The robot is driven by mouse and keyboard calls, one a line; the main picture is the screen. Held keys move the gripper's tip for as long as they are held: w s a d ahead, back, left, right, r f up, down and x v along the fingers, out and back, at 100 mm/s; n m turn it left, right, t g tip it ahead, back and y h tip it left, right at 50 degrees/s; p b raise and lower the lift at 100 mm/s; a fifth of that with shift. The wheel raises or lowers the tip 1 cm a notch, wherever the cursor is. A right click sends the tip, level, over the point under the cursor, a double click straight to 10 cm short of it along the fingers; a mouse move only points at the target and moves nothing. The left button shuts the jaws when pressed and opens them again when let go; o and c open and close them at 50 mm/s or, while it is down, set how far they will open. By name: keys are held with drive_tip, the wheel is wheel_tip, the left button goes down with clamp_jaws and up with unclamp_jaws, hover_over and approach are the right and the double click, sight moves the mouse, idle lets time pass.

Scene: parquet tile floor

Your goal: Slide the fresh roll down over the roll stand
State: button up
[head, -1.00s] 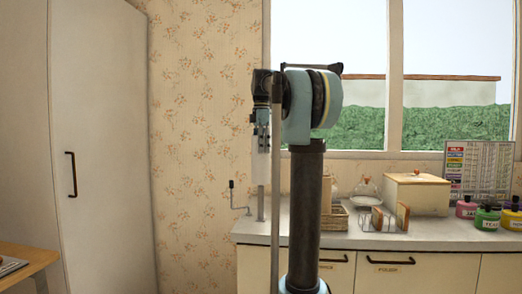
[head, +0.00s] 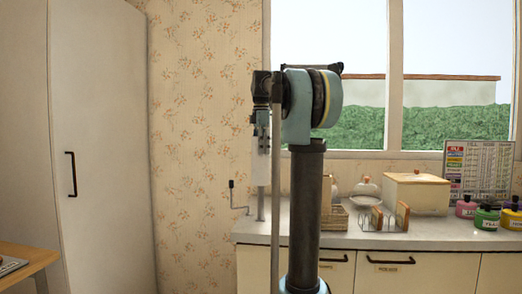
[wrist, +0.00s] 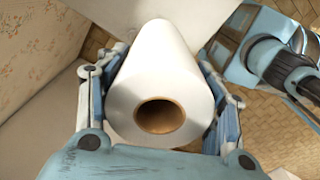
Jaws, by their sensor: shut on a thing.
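The fresh roll (wrist: 165,85) is white with a brown cardboard core that faces the wrist camera. My gripper (head: 262,140) is shut on it, one finger on each side, and holds it upright above the left end of the counter. The roll also shows in the head view (head: 260,171), partly behind the gripper. A thin grey post, seemingly the roll stand (head: 261,206), rises from the counter directly below the roll. No post tip shows in the core, and I cannot tell whether the roll is around the post.
A dark crank handle (head: 233,196) stands just left of the post. A window is behind.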

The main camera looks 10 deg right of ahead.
sight(261, 183)
drive_tip(key=shift+f, duration=7.65)
drive_tip(key=o, duration=1.5)
